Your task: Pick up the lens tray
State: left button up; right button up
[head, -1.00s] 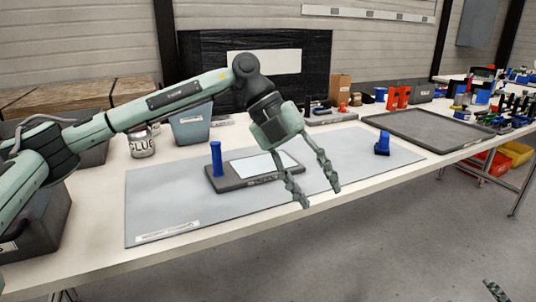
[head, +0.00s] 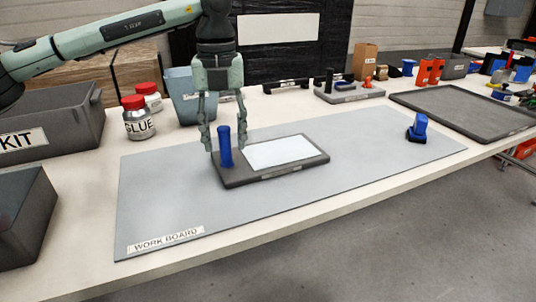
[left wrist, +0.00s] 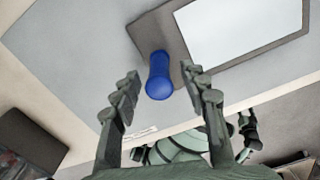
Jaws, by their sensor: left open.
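The lens tray (head: 240,181) is a flat dark grey tray lying on the work board, with a pale sheet (head: 280,152) on it. An upright blue post (head: 225,148) stands at its left end. In the left wrist view the post (left wrist: 158,75) shows between my fingertips, with the tray (left wrist: 155,36) behind it. My left gripper (head: 226,150) points down, open, with one finger seen on each side of the post. I see no contact, and how deep the fingers reach around the post is hard to tell.
The grey work board (head: 345,150) is clear around the tray, apart from a blue item (head: 418,127) at right. Glue jars (head: 138,118), a blue-grey bin (head: 186,94) and a kit box (head: 50,130) stand at back left. A large dark tray (head: 465,112) lies at right.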

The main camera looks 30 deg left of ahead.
pick_arm(q)
jog(key=shift+f, duration=1.25)
grip_shut()
jog(key=shift+r, duration=0.1)
